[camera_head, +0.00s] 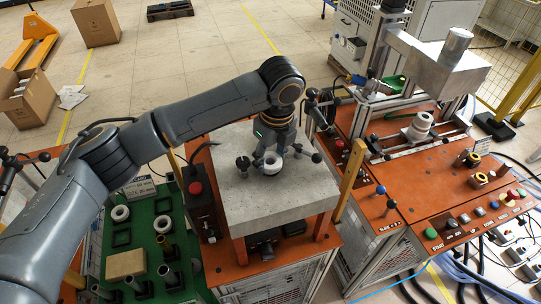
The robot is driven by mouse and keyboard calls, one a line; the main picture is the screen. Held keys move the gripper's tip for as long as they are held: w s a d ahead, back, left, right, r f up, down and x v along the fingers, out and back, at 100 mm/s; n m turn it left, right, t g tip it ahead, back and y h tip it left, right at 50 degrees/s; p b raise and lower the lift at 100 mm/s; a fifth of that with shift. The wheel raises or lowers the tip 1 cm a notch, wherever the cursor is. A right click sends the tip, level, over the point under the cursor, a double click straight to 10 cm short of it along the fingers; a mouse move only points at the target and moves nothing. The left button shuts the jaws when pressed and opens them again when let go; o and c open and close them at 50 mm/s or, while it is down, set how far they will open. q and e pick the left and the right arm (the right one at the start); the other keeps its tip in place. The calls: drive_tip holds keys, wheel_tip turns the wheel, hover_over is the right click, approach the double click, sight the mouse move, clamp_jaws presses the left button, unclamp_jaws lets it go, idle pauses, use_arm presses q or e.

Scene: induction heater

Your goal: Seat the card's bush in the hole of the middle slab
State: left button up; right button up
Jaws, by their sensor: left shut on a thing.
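My left gripper (271,158) comes down over the middle slab (290,205), a thick grey block on an orange stand. It is shut on a white ring-shaped bush (271,167), which is at or just above the slab's top. The fingers partly cover the bush, and I cannot see the hole or tell whether the bush sits in it. The card (140,188), a small white sign with dark print, stands at the back of the green board (140,235) on the left. Its print is too small to read fully. My right gripper is not in view.
The green board holds another white ring (120,213), dark tubes and a tan block (126,264). An orange machine bench (400,200) with a press is on the right. Yellow posts flank the slab.

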use_arm(q)
drive_tip(key=shift+f, duration=0.2)
drive_tip(key=shift+f, duration=0.4)
drive_tip(key=shift+f, duration=0.1)
drive_tip(key=o, duration=1.4)
drive_tip(key=r, duration=0.8)
drive_tip(key=s+d+r, duration=0.1)
drive_tip(key=r, duration=0.3)
drive_tip(key=shift+s, duration=0.1)
